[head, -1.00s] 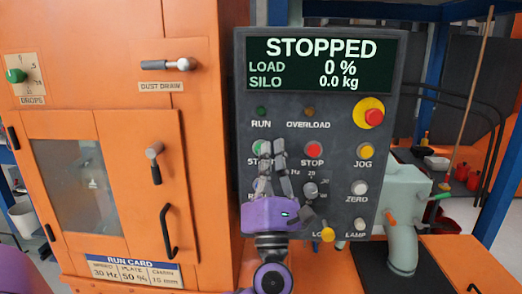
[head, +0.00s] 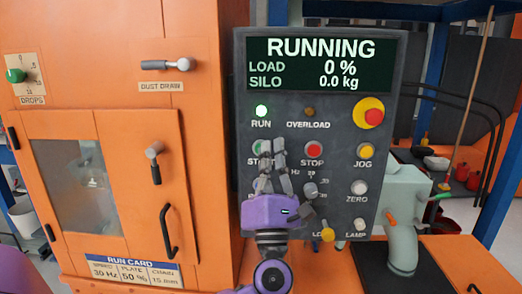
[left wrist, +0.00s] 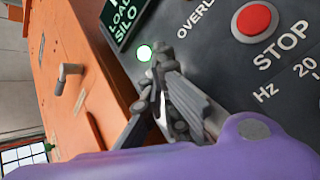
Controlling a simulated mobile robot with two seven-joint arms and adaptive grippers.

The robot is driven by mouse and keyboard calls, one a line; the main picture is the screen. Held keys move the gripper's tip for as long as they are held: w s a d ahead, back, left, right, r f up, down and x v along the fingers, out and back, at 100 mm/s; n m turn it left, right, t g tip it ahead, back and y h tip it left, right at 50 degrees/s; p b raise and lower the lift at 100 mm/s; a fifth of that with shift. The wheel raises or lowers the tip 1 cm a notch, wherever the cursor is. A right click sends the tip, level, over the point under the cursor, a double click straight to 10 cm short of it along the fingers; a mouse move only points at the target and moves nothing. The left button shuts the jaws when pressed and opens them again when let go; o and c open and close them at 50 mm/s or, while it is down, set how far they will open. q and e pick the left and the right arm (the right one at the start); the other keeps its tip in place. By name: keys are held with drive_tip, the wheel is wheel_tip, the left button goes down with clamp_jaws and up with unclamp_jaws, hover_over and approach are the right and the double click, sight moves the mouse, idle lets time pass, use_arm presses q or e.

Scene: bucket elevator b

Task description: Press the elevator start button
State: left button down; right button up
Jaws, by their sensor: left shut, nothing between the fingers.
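The green start button (head: 256,147) is on the dark control panel (head: 382,195), left of the red stop button (head: 313,149). My left gripper (head: 272,155) is shut and empty in front of the panel, its fingertips at the start button and partly covering it and its label. I cannot tell whether they touch it. In the left wrist view the fingertips (left wrist: 160,58) hide the start button. The display (head: 320,64) reads RUNNING, load 0 %, silo 0.0 kg. The green RUN lamp (head: 261,111) is lit. My right gripper is not in view.
A red emergency knob (head: 373,117), a yellow JOG button (head: 364,151), a ZERO button (head: 360,187) and a speed knob (head: 310,190) are near my gripper. The orange cabinet (head: 205,130) with lever handles stands left. A grey-green pipe (head: 402,235) is right of the panel.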

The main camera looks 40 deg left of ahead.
use_arm(q)
drive_tip(key=shift+w, duration=0.1)
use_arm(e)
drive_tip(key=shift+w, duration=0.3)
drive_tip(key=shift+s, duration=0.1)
use_arm(q)
drive_tip(key=shift+s+d, duration=0.4)
drive_tip(key=shift+s, duration=0.35)
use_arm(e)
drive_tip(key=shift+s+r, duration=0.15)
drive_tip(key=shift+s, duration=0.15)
use_arm(q)
drive_tip(key=shift+s+d+p, duration=0.1)
drive_tip(key=shift+s+d, duration=0.35)
drive_tip(key=shift+s, duration=0.25)
drive_tip(key=shift+s+d+p, duration=0.15)
drive_tip(key=shift+s+d, duration=0.25)
drive_tip(key=shift+s, duration=0.3)
drive_tip(key=shift+s+d+p, duration=0.1)
drive_tip(key=shift+s+d, duration=0.35)
drive_tip(key=shift+s, duration=0.25)
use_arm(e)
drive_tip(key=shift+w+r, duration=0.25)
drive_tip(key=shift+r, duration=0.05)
